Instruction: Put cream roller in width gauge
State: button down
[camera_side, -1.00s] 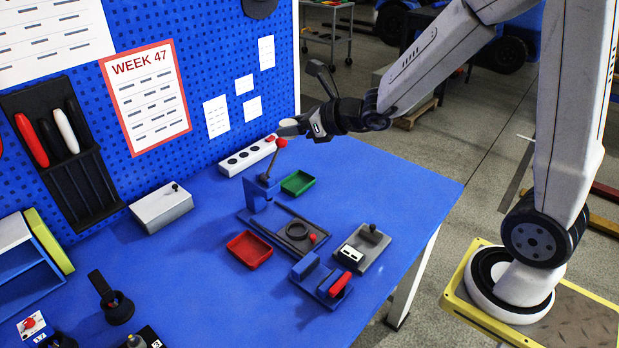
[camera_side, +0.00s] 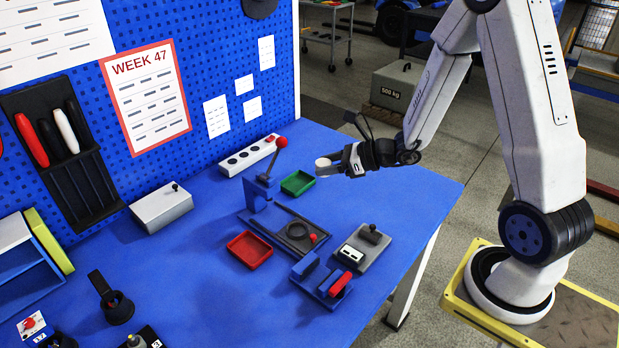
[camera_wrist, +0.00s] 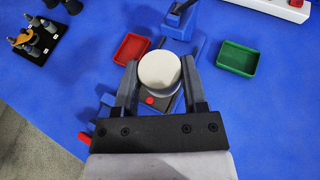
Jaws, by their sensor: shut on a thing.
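The cream roller (camera_side: 323,166) is a short pale cylinder. My gripper (camera_side: 335,166) is shut on it and holds it in the air above the back right of the blue table. In the wrist view the roller's round end (camera_wrist: 160,70) shows between the two fingers of my gripper (camera_wrist: 160,78). Two fixtures could be the width gauge, and I cannot tell which. One is a blue fixture (camera_side: 308,268) with upright blocks and a red handle. The other is a grey plate (camera_side: 372,252) with a white readout and a black knob. The roller is apart from both.
A lever press (camera_side: 258,192) with a ring on its dark base stands mid-table. A red tray (camera_side: 249,250) and a green tray (camera_side: 297,183) lie beside it. A power strip (camera_side: 250,156) lies by the pegboard.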

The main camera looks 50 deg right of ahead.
jog(key=s+d+f+n+y, duration=0.1)
jog(key=s+d+f, duration=0.1)
jog(key=s+f, duration=0.25)
jog(key=n+g+y, duration=0.2)
send_over(348, 245)
jog(key=s+d, duration=0.3)
notch_tip(348, 245, down, 4)
jog(key=shift+w+f, duration=0.1)
jog(key=shift+f, duration=0.1)
jog(key=shift+f, duration=0.1)
jog(key=shift+f, duration=2.1)
jog(key=shift+f, duration=0.1)
jog(key=shift+f, duration=1.7)
jog(key=shift+f, duration=0.6)
